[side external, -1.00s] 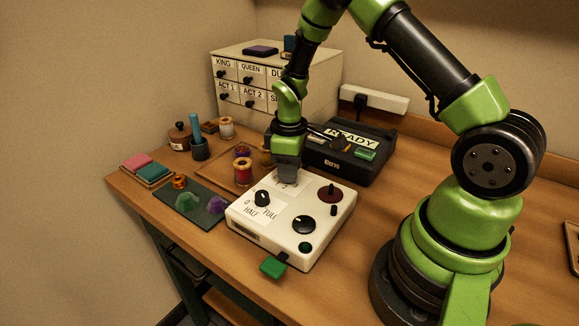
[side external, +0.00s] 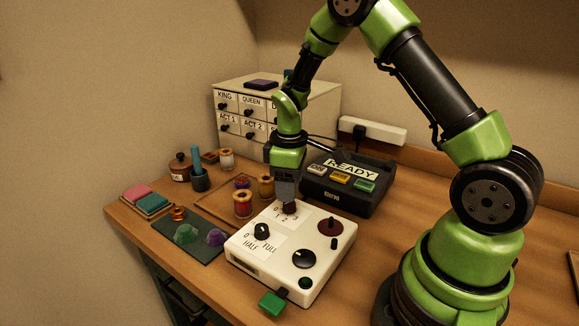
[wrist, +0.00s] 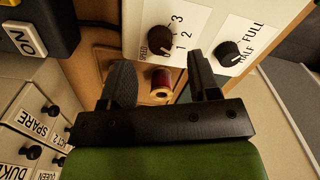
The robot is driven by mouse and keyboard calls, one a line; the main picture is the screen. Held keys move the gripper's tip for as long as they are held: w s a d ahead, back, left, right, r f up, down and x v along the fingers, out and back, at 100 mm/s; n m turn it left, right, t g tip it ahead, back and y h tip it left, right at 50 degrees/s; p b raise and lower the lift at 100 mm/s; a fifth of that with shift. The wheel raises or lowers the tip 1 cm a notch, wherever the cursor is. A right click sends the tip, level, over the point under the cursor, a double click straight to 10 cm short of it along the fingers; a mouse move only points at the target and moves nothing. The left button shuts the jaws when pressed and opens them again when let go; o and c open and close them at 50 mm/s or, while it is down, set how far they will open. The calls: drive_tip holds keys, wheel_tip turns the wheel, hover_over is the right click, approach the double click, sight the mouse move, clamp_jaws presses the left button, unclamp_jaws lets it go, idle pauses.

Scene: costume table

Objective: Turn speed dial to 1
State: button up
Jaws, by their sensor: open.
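The white control box (side external: 275,262) stands on the table with a printed label around the speed dial (side external: 290,208), a dark knob near its back corner. In the wrist view the speed dial (wrist: 159,39) sits beside the word SPEED and the numbers 1, 2 and 3. I cannot tell surely which number it points to. My gripper (side external: 287,197) points down just above the dial and partly covers its label. In the wrist view my gripper's two fingers (wrist: 160,68) are apart, with nothing between them; the dial shows beyond their tips.

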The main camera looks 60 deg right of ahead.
drive_tip(key=shift+r, duration=2.8)
drive_tip(key=s+a+r+m+t, duration=0.2)
drive_tip(key=s+a+r, duration=0.1)
drive_tip(key=r, duration=0.3)
drive_tip(key=s+a+r+m+t, duration=0.1)
drive_tip(key=s+a+r+m, duration=0.15)
drive_tip(key=r, duration=0.25)
drive_tip(key=s+a+r+m+t+y, duration=0.1)
drive_tip(key=s+a+r+m+t, duration=0.1)
drive_tip(key=s, duration=0.4)
drive_tip(key=s+a+r+m+t+y, duration=0.1)
drive_tip(key=s+a+r+m+t, duration=0.1)
drive_tip(key=s, duration=0.3)
drive_tip(key=shift+s+a+r, duration=0.35)
drive_tip(key=shift+s, duration=0.05)
drive_tip(key=shift+c, duration=0.3)
